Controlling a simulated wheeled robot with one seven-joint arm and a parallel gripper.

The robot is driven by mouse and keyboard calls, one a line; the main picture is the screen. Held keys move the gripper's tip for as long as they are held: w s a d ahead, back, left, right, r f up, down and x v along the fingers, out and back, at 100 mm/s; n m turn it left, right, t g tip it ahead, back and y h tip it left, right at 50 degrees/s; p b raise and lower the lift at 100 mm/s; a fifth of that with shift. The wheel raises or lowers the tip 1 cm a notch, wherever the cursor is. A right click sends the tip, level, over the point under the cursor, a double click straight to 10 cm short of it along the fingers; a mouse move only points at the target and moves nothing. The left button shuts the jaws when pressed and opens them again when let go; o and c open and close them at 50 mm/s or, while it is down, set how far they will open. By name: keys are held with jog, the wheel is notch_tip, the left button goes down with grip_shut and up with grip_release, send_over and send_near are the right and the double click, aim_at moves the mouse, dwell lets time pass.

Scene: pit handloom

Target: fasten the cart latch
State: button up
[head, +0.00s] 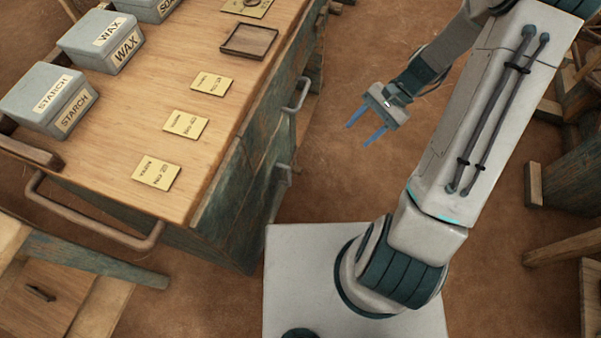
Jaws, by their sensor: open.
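The wooden cart (130,112) stands at left, with a pale top and worn green sides. Two grey metal pieces show on its right side: an upper bar-like handle (298,96) and a lower bent piece (285,170). I cannot tell for certain which is the latch, or whether it is fastened. My gripper (359,134) is open and empty, with two blue fingers apart over the brown floor. It is to the right of the cart's side and touches nothing.
Boxes marked starch (48,98) and wax (101,42), several yellow cards (157,173) and a small tray (249,41) are on the cart top. A push bar (95,228) juts from its near end. Wooden frames stand at right. Floor (335,180) between is clear.

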notch_tip(320, 180, down, 19)
jog(key=w+m+t+y+b, duration=0.1)
jog(key=w+m+y+b, duration=0.1)
jog(key=m+y+b, duration=0.4)
jog(key=m+t+y+b, duration=0.4)
jog(key=m+t+b, duration=0.5)
send_near(301, 171)
jog(key=b+x, duration=0.1)
jog(key=x, duration=0.2)
jog(key=f+b+x, duration=0.1)
jog(key=x, duration=0.2)
jog(key=b+x, duration=0.1)
jog(key=x, duration=0.3)
jog(key=shift+w+f, duration=0.2)
jog(key=shift+w, duration=0.1)
